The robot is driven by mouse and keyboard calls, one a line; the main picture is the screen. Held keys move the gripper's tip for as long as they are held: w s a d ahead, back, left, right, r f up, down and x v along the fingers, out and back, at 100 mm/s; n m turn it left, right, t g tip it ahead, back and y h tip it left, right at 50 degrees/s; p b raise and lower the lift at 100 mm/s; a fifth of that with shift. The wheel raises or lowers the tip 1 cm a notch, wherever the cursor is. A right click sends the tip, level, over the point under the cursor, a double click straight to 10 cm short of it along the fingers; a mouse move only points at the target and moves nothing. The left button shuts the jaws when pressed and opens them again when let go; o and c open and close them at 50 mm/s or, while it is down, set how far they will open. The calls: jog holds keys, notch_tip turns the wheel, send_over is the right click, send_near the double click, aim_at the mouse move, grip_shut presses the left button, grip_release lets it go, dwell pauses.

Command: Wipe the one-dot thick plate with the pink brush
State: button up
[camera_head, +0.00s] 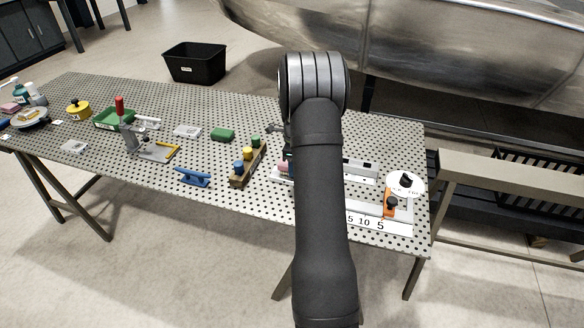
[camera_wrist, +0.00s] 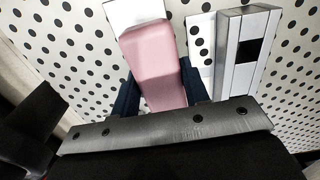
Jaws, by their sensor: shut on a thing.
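In the wrist view my gripper (camera_wrist: 158,78) is shut on the pink brush (camera_wrist: 155,62), with one dark finger on each side of it. A white piece (camera_wrist: 133,12) shows at the brush's far end; I cannot tell whether it is part of the brush. Just right of the brush lies a white plate (camera_wrist: 206,72) with several black dots. Beside it is a thicker grey metal piece (camera_wrist: 238,78) with one dark square mark. I cannot tell which is the one-dot thick plate.
At right are a white disc (camera_head: 405,188), an orange item (camera_head: 390,204) and a numbered strip (camera_head: 397,228) near the perforated table's edge.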

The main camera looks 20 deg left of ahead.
jog(key=shift+w, duration=0.5)
jog(key=shift+s, duration=1.95)
jog(key=shift+s+r, duration=0.1)
jog(key=shift+s, duration=0.05)
notch_tip(320, 180, up, 8)
